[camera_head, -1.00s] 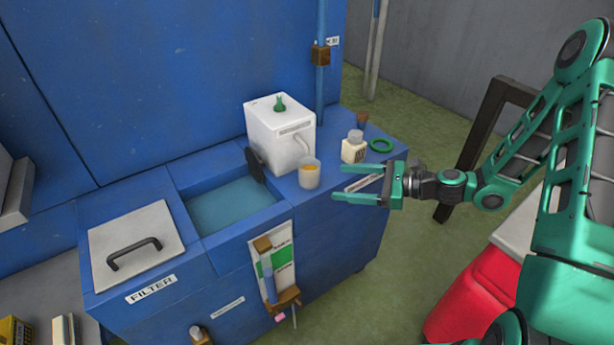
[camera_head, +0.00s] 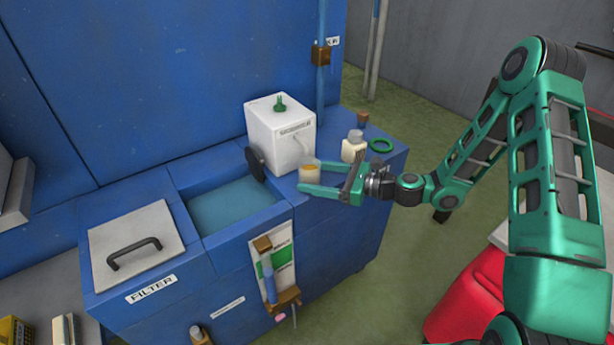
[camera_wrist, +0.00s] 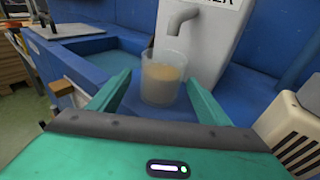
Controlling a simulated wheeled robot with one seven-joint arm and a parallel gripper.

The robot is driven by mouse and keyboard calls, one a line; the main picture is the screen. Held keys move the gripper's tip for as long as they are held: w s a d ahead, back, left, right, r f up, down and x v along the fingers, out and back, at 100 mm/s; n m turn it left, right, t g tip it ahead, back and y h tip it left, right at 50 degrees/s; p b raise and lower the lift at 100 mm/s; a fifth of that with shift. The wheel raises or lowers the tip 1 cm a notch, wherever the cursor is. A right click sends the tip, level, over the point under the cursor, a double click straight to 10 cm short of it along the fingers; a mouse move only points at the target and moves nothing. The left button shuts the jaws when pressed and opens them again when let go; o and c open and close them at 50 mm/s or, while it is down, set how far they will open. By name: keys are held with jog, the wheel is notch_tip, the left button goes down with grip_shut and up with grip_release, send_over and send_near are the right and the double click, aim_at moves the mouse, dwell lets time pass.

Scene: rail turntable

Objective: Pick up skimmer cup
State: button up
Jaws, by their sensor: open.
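The skimmer cup (camera_head: 309,172) is a clear cup with tan liquid in it. It stands on the blue counter, under the spout of the white skimmer box (camera_head: 279,133). My gripper (camera_head: 310,176) is open, its green fingers pointing at the cup from the right. In the wrist view the cup (camera_wrist: 163,78) stands upright between and just beyond the two fingertips (camera_wrist: 160,82). No contact with the fingers can be made out. In the head view the near finger passes in front of the cup's lower part.
A water-filled basin (camera_head: 232,203) is left of the cup. A filter lid with a dark handle (camera_head: 135,245) lies further left.

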jog(key=shift+x, duration=1)
jog(key=c, duration=1.1)
jog(key=shift+r, duration=0.15)
